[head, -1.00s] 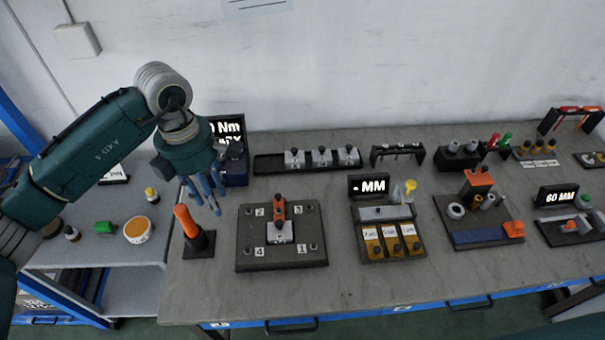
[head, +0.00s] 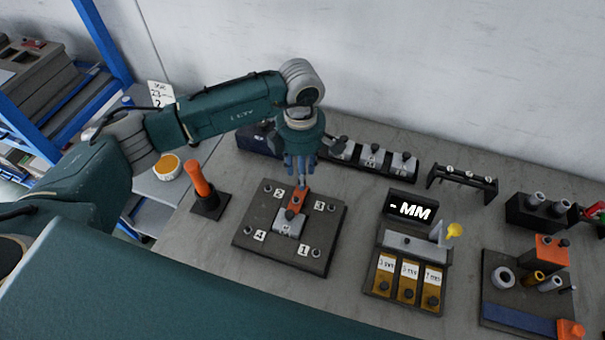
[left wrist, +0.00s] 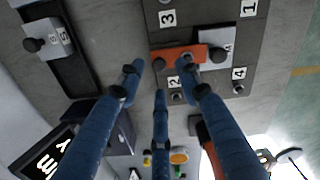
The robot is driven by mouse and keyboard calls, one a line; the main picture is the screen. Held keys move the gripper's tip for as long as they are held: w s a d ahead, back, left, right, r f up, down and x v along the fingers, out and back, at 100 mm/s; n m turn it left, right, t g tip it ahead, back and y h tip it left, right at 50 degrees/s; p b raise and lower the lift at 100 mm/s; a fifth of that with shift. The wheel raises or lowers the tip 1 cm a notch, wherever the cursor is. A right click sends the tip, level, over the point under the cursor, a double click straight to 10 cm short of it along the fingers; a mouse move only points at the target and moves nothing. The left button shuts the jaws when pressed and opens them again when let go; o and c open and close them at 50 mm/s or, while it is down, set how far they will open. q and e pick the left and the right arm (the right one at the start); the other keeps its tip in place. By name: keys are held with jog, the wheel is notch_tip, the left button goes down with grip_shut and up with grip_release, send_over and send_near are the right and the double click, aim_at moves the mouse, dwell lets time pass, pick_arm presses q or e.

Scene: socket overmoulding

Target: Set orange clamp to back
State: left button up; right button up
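The orange clamp (head: 293,201) sits at the back side of a grey block (head: 288,222) in the middle of a dark fixture plate (head: 253,246) with numbered corners 1, 2, 3 and 4. My left gripper (head: 303,180) points down at the clamp's back end. In the left wrist view, its blue fingers (left wrist: 160,72) are spread, and the orange clamp (left wrist: 172,54) lies just beyond the tips. One fingertip overlaps the clamp in the picture; I cannot tell if it touches. My right gripper is not in view.
An orange-handled tool (head: 198,180) stands upright left of the plate. A tray of grey blocks (head: 372,157) lies behind the gripper. A unit with an "MM" display (head: 410,209) stands on the right. My own teal link covers the bottom left.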

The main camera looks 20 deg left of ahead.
aim_at(298, 197)
pick_arm(q)
notch_tip(298, 197, down, 3)
jog(key=shift+d+f+p, duration=0.1)
jog(key=shift+d+p, duration=0.05)
jog(key=shift+p, duration=0.2)
jog(key=shift+f, duration=0.2)
jog(key=c, duration=0.4)
grip_shut()
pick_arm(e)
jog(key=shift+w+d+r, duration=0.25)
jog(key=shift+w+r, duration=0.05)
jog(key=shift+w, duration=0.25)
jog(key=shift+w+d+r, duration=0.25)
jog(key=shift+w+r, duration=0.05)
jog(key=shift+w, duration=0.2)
pick_arm(q)
jog(key=shift+w, duration=0.1)
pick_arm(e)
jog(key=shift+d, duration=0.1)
